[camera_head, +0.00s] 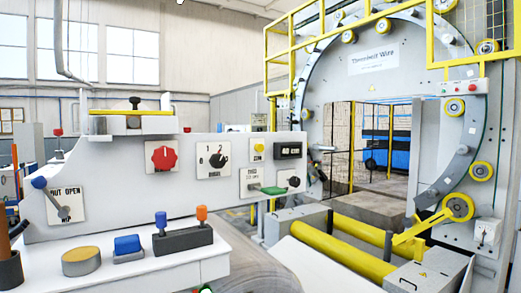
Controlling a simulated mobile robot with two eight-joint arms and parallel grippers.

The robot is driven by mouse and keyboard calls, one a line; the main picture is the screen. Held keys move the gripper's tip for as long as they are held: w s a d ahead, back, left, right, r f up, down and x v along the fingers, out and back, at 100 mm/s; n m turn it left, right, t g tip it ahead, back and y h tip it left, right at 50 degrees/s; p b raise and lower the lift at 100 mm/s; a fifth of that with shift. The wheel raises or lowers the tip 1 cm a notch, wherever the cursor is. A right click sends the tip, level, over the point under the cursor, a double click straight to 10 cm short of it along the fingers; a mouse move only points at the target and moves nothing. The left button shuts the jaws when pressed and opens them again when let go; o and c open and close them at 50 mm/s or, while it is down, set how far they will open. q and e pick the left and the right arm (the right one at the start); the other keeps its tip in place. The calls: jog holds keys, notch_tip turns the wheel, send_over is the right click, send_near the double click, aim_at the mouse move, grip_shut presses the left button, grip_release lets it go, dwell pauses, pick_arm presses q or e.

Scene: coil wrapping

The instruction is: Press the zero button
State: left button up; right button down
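A grey control panel (120,185) stretches across the left and middle of the view. A small yellow button (259,144) sits near its right part, with a short dark label below it that is too small to read surely; it looks like the zero button. Right of it is a black display (290,150) with faint characters. Nothing covers the button or touches it.
Coloured items stand on the ledge below. A large ring machine (290,100) with yellow rollers (343,249) stands behind at right.

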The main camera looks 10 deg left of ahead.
pick_arm(q)
grip_shut()
dwell(1.4)
